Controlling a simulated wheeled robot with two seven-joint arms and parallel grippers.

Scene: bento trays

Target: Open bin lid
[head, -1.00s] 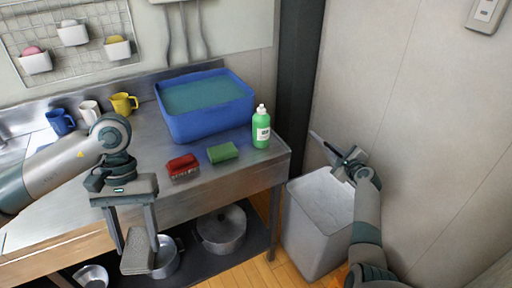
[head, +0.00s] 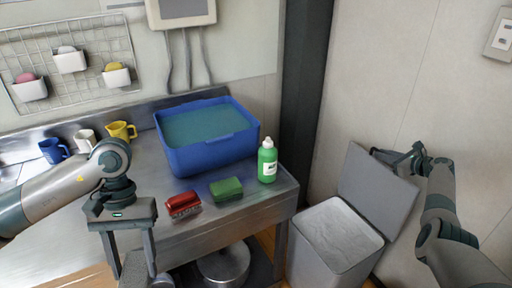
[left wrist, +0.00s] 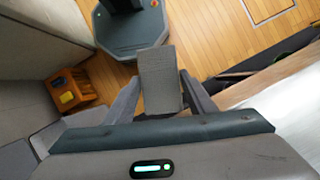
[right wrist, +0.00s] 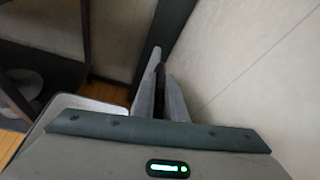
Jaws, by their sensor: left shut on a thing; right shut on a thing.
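The grey bin (head: 318,262) stands on the floor right of the counter. Its lid (head: 372,192) is raised steeply on the right side of the bin, and the pale inside shows. My right gripper (head: 392,158) is shut on the lid's upper edge; in the right wrist view the fingers (right wrist: 160,100) are close together around a thin dark edge. My left gripper (head: 132,258) is in front of the counter, shut on a grey block (left wrist: 158,78), well away from the bin.
A blue tub (head: 208,155) of water, a green bottle (head: 268,164), a green sponge (head: 226,189) and a red brush (head: 183,205) are on the steel counter (head: 225,222). Metal pots (head: 224,264) sit below. The wall (head: 385,80) is close behind the lid.

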